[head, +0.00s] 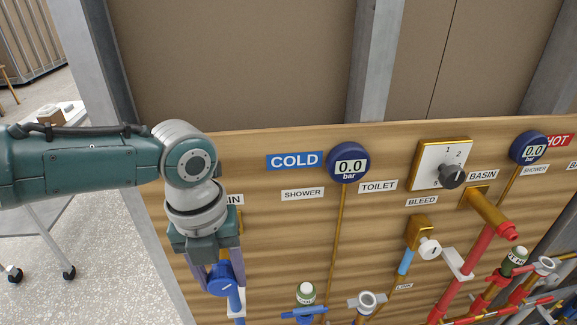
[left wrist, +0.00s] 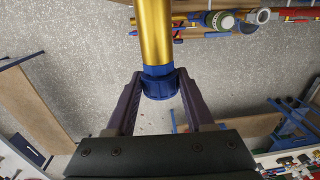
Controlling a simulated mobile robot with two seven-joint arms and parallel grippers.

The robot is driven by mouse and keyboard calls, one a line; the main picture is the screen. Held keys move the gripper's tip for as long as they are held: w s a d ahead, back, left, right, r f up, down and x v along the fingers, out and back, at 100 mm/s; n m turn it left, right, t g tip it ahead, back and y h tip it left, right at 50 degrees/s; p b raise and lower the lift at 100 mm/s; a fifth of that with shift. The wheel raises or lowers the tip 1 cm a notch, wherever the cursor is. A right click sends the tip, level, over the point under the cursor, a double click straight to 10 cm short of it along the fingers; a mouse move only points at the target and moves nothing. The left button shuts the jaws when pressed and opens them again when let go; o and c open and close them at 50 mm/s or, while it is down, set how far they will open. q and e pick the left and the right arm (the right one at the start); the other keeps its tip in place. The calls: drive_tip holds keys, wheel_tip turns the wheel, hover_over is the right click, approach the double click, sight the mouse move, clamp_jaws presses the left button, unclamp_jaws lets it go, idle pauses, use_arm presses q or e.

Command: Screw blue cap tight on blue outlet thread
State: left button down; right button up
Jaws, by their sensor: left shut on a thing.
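The blue cap (head: 221,279) is between the fingers of my left gripper (head: 223,277) in the head view, its round face with a pale line turned outward. In the left wrist view the blue cap (left wrist: 160,89) sits in line with the end of the brass outlet pipe (left wrist: 155,35). A blue band, the outlet thread (left wrist: 158,70), shows right against the cap. The cap appears to be on the thread; how far I cannot tell. My left gripper (left wrist: 159,82) is shut on the cap, one finger on each side. My right gripper is not in view.
The wooden panel (head: 258,215) carries a COLD gauge (head: 349,163), a selector knob (head: 451,176) and a red-tipped brass basin outlet (head: 488,213). A blue-handled valve (head: 304,311) stands to the right of my left gripper. Blue pipe (head: 236,301) runs below the cap.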

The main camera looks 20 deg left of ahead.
use_arm(q)
drive_tip(key=shift+a+y, duration=0.1)
drive_tip(key=shift+y, duration=0.3)
drive_tip(key=shift+f, duration=0.1)
drive_tip(key=shift+f+g+y+b, duration=0.15)
drive_tip(key=shift+g+y+b, duration=0.5)
drive_tip(key=shift+b, duration=0.25)
drive_tip(key=shift+w+d+g+y+b, duration=0.1)
drive_tip(key=shift+d+g+y+b, duration=0.2)
drive_tip(key=shift+y+b, duration=0.4)
drive_tip(key=shift+a+b, duration=0.15)
drive_tip(key=shift+b, duration=0.25)
